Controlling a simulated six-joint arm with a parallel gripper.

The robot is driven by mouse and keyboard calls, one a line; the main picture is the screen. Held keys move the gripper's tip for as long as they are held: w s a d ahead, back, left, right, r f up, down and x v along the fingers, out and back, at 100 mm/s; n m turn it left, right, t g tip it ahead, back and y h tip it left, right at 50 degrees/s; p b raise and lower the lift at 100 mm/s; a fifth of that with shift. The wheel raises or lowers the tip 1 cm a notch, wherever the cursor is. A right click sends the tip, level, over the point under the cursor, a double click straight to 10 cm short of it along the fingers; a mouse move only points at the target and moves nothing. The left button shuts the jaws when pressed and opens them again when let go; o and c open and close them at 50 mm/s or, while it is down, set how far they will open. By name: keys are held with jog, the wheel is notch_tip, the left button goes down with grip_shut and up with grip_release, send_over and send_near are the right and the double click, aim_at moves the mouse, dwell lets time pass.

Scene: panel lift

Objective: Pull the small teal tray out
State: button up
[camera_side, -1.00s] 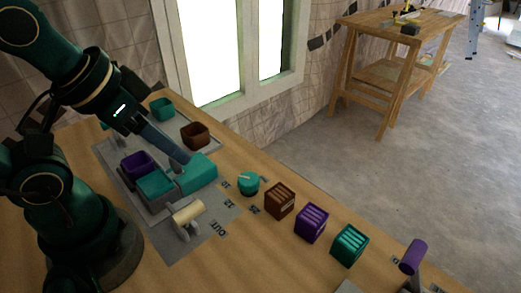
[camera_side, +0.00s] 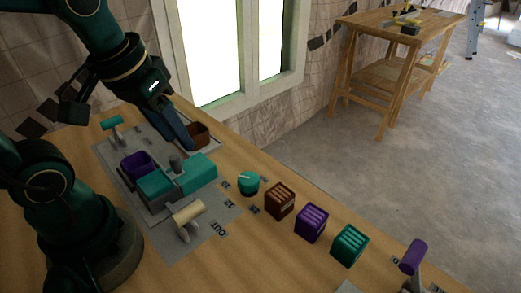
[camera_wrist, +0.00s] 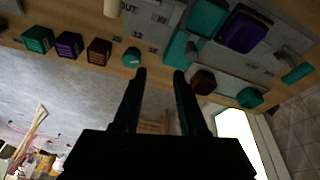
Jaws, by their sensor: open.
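A teal box-shaped piece (camera_side: 198,174) sits on the grey panel in the side view, beside another teal compartment (camera_side: 155,185). I cannot tell for sure which is the small tray. A grey upright knob (camera_side: 175,163) stands at the teal pieces and also shows in the wrist view (camera_wrist: 191,46).
A purple bin (camera_side: 134,160), a teal T-handle (camera_side: 112,122) and a cream handle (camera_side: 188,212) stand on the panel. A teal dial (camera_side: 248,183) and brown, purple and teal blocks (camera_side: 311,222) line the table to the right.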

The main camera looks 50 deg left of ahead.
aim_at(174, 157)
jog(key=a+f+n+g, duration=0.1)
jog(key=a+f, duration=0.1)
jog(key=w+a+f+n+g, duration=0.1)
jog(key=a+f+n+g, duration=0.1)
jog(key=a, duration=0.1)
jog(key=shift+w+f, duration=0.1)
jog(key=shift+w, duration=0.1)
jog(key=shift+s+a+f+n+g, duration=0.15)
jog(key=shift+a+f+n+g, duration=0.25)
jog(key=shift+f+n, duration=0.15)
jog(key=shift+f, duration=2.45)
grip_shut()
